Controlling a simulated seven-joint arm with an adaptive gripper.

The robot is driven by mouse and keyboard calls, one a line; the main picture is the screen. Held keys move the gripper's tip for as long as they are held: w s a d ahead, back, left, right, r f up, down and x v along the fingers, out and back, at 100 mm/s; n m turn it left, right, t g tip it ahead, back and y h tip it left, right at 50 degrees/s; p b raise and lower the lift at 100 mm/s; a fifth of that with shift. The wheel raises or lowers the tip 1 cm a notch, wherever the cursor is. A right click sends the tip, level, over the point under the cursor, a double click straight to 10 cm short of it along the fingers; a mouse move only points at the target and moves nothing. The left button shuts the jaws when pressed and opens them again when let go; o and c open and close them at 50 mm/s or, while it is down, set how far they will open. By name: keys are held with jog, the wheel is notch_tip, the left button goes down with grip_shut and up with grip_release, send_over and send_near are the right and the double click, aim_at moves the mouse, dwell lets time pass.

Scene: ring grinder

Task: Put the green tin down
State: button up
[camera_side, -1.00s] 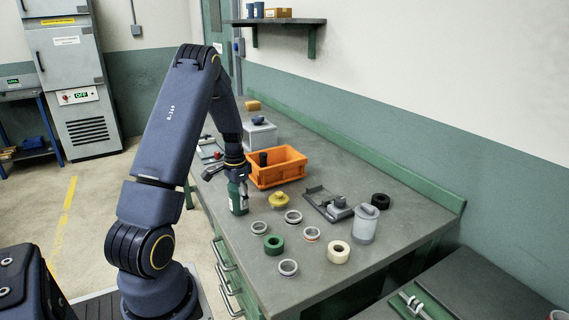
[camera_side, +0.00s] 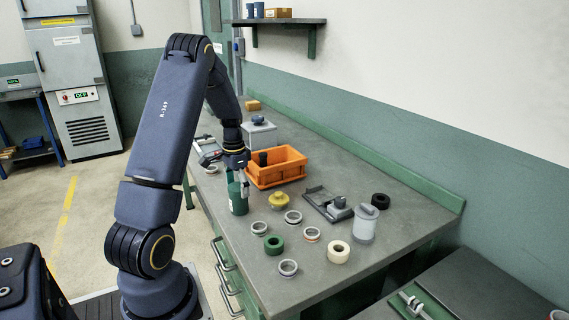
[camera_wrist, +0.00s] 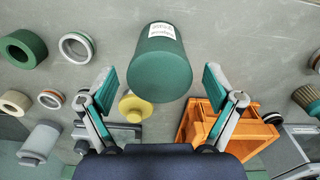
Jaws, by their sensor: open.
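The green tin (camera_side: 238,200) stands upright on the grey bench near its front left edge. In the wrist view the tin (camera_wrist: 158,72) shows its plain green top and a white label on its side. My gripper (camera_side: 236,172) is above the tin with its fingers apart. In the wrist view my gripper (camera_wrist: 160,84) has one finger on each side of the tin, with visible gaps, and holds nothing.
An orange bin (camera_side: 277,168) stands close behind the tin. A yellow knob-like part (camera_side: 279,201) is to the right. Several rings, including a green ring (camera_side: 273,244), a clamp fixture (camera_side: 328,204) and a grey canister (camera_side: 365,224) are farther right.

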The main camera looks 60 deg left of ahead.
notch_tip(320, 180, up, 7)
jog(key=shift+r, duration=0.2)
jog(key=w+d+r+t, duration=0.1)
jog(key=d+r+t, duration=0.1)
jog(key=d+r, duration=0.6)
jog(key=w+d+r+t, duration=0.1)
jog(key=d+r, duration=0.2)
jog(key=d, duration=0.9)
jog(key=s+d+m+t, duration=0.1)
jog(key=s+d+t, duration=0.1)
jog(key=s+d, duration=0.7)
jog(key=d+r, duration=0.1)
jog(key=d, duration=0.3)
jog(key=shift+t, duration=0.3)
